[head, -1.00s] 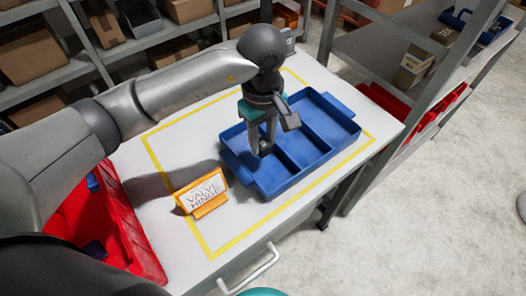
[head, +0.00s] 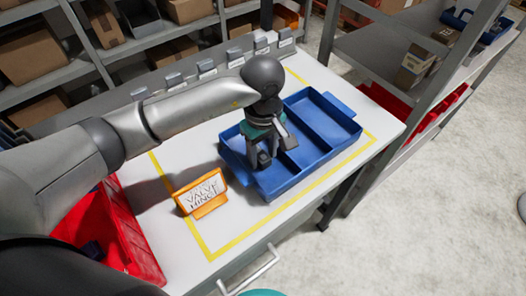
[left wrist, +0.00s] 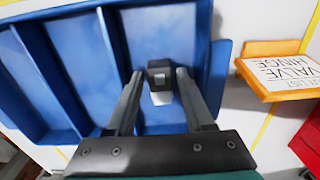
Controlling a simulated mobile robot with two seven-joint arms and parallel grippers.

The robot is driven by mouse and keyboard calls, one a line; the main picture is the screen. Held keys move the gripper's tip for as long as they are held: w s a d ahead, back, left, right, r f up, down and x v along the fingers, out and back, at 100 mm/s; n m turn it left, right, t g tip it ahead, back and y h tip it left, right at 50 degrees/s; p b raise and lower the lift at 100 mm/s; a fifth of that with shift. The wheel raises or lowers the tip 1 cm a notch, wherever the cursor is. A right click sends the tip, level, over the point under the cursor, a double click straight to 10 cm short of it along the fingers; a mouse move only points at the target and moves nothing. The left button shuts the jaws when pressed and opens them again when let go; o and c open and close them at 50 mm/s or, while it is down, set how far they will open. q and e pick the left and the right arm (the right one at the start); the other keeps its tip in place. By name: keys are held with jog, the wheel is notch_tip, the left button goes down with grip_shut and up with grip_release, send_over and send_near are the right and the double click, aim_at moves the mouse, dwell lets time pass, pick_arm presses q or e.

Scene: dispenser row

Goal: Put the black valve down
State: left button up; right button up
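The black valve (left wrist: 160,74), a small dark block with a pale part, is in an end compartment of the blue divided tray (left wrist: 226,62), the one nearest the sign. My left gripper (left wrist: 160,72) points down over it. Its fingers stand apart on either side of the valve, with blue tray floor visible in the gaps. In the head view the left gripper (head: 264,160) reaches into the left compartment of the blue tray (head: 325,158), and its fingers largely hide the valve. My right gripper is not in view.
An orange-framed sign (head: 202,193) reading valve and hinge stands left of the tray, inside yellow table lines. A red bin (head: 135,240) is at the table's left. A row of grey dispensers (head: 207,68) lines the back edge. The other tray compartments look empty.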

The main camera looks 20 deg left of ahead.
aim_at(263, 157)
pick_arm(q)
jog(key=shift+o, duration=0.9)
jog(key=shift+r, duration=0.1)
notch_tip(263, 157, up, 12)
jog(key=shift+p, duration=0.3)
